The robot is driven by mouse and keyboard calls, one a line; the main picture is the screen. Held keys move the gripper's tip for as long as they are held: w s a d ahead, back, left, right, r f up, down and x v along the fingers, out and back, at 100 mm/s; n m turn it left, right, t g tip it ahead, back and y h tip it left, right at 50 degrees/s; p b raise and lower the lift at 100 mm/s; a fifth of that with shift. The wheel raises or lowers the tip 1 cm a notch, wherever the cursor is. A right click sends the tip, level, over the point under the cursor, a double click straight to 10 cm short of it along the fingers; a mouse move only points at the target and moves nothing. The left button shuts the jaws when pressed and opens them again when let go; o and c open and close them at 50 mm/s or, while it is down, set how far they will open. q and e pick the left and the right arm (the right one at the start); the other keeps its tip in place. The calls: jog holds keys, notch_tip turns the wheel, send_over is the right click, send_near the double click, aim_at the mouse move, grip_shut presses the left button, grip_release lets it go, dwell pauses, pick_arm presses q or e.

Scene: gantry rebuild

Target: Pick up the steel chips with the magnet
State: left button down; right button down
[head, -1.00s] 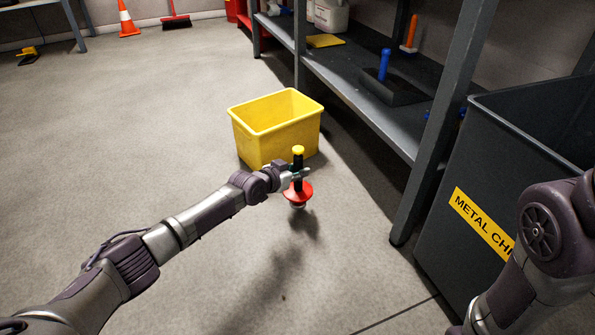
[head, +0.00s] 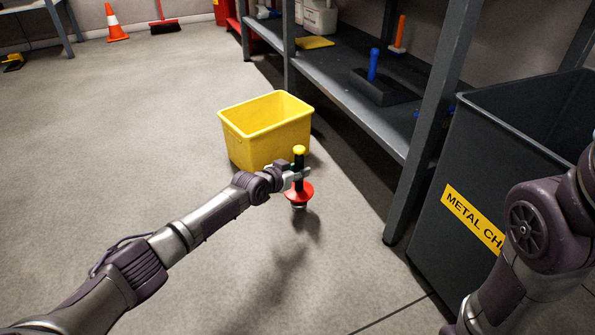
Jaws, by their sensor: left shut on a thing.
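My left gripper (head: 289,174) is shut on the black handle of the magnet (head: 299,190), which has a yellow knob on top and a red disc below. The magnet is upright, in front of the yellow bin, with a shadow on the floor beneath it. A small pale part shows under the disc; I cannot tell whether chips cling to it. No loose steel chips can be made out on the floor. The dark bin with a yellow "METAL CHI..." label (head: 474,217) stands at the right. My right arm shows at the lower right, but its gripper is out of view.
An open yellow bin (head: 266,147) stands on the floor just behind the magnet. A grey shelf (head: 340,85) with a blue-handled tool (head: 373,66) runs along the right. An orange cone (head: 116,24) and a red broom (head: 165,24) are far back.

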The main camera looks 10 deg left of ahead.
aim_at(301, 146)
pick_arm(q)
jog(key=shift+f+b, duration=0.85)
jog(key=shift+f, duration=0.05)
jog(key=shift+r, duration=0.1)
jog(key=shift+r+p, duration=0.9)
jog(key=shift+r, duration=0.15)
notch_tip(301, 146, up, 8)
jog(key=p, duration=0.7)
